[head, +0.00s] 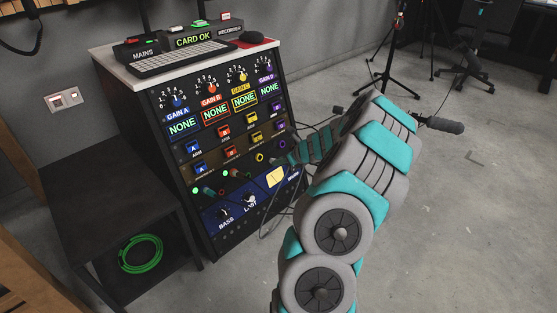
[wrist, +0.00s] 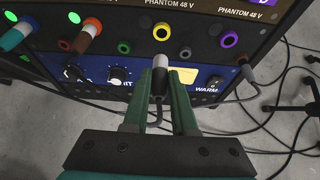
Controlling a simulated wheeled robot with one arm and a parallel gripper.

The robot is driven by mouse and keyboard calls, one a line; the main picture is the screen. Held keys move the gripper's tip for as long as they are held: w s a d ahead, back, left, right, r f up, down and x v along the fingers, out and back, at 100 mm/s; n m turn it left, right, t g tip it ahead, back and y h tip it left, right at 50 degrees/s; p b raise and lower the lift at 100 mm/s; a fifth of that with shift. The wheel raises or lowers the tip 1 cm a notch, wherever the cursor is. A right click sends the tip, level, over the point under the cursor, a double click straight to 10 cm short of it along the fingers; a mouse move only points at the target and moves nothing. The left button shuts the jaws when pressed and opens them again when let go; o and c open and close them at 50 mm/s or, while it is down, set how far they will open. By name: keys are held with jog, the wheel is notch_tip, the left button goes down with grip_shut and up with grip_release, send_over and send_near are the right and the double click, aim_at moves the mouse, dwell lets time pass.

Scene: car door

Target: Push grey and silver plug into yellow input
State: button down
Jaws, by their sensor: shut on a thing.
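My gripper (wrist: 160,95) is shut on the grey and silver plug (wrist: 159,82), which has a dark body, a pale silver end and a cable hanging below. The plug points up at the panel between the two green fingers. The yellow input (wrist: 161,31) is an open ring just above the plug's tip in the wrist view; a gap shows between them in the picture. In the head view the yellow input (head: 259,157) is left of my gripper (head: 284,160), and the plug is not clearly visible there.
Beside it are a green input (wrist: 124,47), a grey input (wrist: 186,56) and a purple input (wrist: 229,39). Another cabled plug (wrist: 247,72) is at the right. Loose cables lie on the floor.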

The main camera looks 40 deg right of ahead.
jog(key=shift+r+p, duration=0.2)
jog(key=shift+p, duration=0.45)
jog(key=shift+w+a+f, duration=0.1)
jog(key=shift+w+f, duration=0.1)
jog(key=shift+f, duration=0.05)
jog(key=shift+w+a+f+p, duration=0.15)
jog(key=shift+w+f, duration=0.1)
jog(key=shift+w, duration=0.55)
jog(key=shift+w+d+f+p, duration=0.15)
jog(key=shift+w+f, duration=0.15)
jog(key=shift+w, duration=0.45)
jog(key=shift+w+a+f+p, duration=0.15)
jog(key=shift+w+f, duration=0.1)
jog(key=shift+w, duration=0.55)
jog(key=shift+p, duration=1.05)
jog(key=shift+w+f, duration=0.25)
jog(key=shift+w, duration=0.4)
jog(key=c, duration=0.6)
grip_release()
jog(key=shift+c, duration=0.2)
